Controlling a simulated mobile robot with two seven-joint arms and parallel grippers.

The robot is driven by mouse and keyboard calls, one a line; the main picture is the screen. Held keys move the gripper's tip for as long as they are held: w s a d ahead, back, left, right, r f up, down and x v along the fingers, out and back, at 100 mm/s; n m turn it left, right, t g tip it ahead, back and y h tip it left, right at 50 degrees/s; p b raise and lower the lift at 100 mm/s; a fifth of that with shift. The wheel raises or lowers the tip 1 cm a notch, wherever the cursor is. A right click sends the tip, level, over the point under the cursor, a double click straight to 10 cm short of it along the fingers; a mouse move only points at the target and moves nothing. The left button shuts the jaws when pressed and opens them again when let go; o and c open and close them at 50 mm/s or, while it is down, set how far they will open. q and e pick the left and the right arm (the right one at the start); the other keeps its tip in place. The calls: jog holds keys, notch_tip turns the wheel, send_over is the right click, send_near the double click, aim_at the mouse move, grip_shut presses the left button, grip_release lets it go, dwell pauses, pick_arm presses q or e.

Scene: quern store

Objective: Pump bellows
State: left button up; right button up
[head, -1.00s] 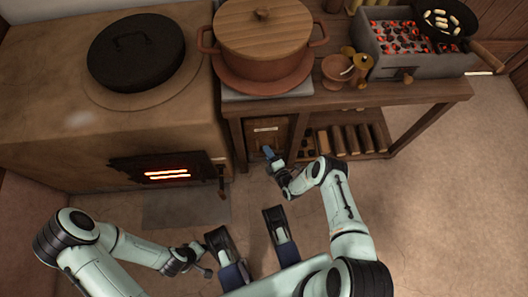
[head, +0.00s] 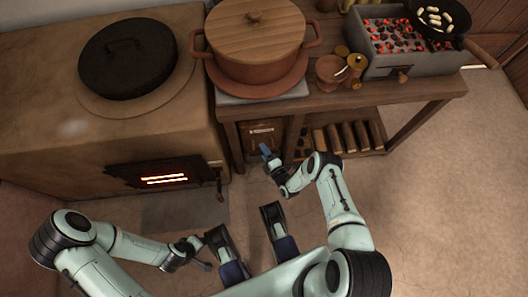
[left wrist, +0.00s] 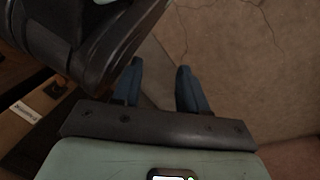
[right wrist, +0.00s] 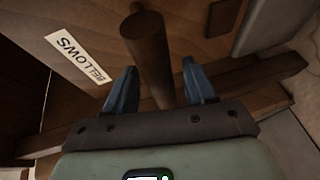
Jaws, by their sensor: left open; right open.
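The bellows box (head: 262,130) is a wooden front with a pale label under the left end of the bench. In the right wrist view its label (right wrist: 78,58) reads BELLOWS. A round brown wooden handle (right wrist: 150,45) sticks out from it. My right gripper (right wrist: 158,74) is open, with one blue finger on each side of the handle; I cannot tell whether either finger touches it. In the head view my right gripper (head: 266,150) is just in front of the box. My left gripper (left wrist: 159,68) is open and empty above the floor, away from the bellows.
A clay stove (head: 60,125) with a glowing firebox (head: 162,180) and black lid (head: 128,54) stands at left. The bench (head: 420,93) holds a large lidded pot (head: 255,62), small bowls and a coal brazier (head: 405,62) with a pan. Floor at right is clear.

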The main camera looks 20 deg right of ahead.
pick_arm(q)
notch_tip(320, 180, up, 7)
jog(key=w+d+t+p, duration=0.1)
jog(key=w+d+p, duration=0.1)
jog(key=p, duration=0.2)
jog(key=shift+d, duration=0.2)
pick_arm(e)
jog(key=v, duration=1.3)
jog(key=shift+s, duration=0.15)
pick_arm(q)
jog(key=shift+f, duration=0.1)
